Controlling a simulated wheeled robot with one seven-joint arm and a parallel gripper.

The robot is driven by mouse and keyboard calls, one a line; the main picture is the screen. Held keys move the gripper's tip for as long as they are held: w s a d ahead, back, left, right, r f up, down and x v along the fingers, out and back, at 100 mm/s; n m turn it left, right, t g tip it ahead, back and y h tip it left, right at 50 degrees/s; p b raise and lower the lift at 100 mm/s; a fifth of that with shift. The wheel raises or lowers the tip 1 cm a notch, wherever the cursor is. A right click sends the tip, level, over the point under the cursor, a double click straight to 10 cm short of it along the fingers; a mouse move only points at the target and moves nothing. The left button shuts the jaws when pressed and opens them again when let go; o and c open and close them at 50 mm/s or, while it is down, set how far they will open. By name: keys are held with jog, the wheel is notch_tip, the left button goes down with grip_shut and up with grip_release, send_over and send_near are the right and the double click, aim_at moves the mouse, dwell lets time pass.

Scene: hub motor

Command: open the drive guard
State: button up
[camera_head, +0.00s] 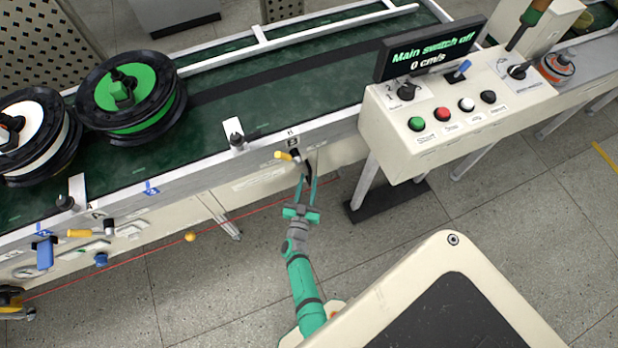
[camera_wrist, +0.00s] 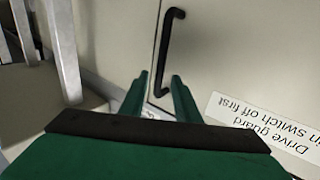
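The drive guard (camera_wrist: 235,55) is a cream panel in the wrist view. It bears an upside-down label (camera_wrist: 265,130) reading "Drive guard", with a partly cut-off line about "switch off first". Its black bar handle (camera_wrist: 166,45) stands out from the panel, which looks closed. My gripper (camera_wrist: 160,78) is open, its two green fingers on either side of the handle's lower end in the picture. I cannot tell whether they touch it. In the head view, my gripper (camera_head: 308,178) reaches the conveyor's front side below the rail, where the handle is mostly hidden.
The control box (camera_head: 455,115) is right of my gripper; its display (camera_head: 430,50) reads "Main switch off" and "0 cm/s". A yellow-handled lever (camera_head: 287,156) sits just above my gripper. Reels, one green (camera_head: 140,115), lie on the belt. Floor in front is mostly clear.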

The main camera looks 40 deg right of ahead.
jog(key=shift+x, duration=0.95)
grip_shut()
jog(key=shift+s, duration=0.1)
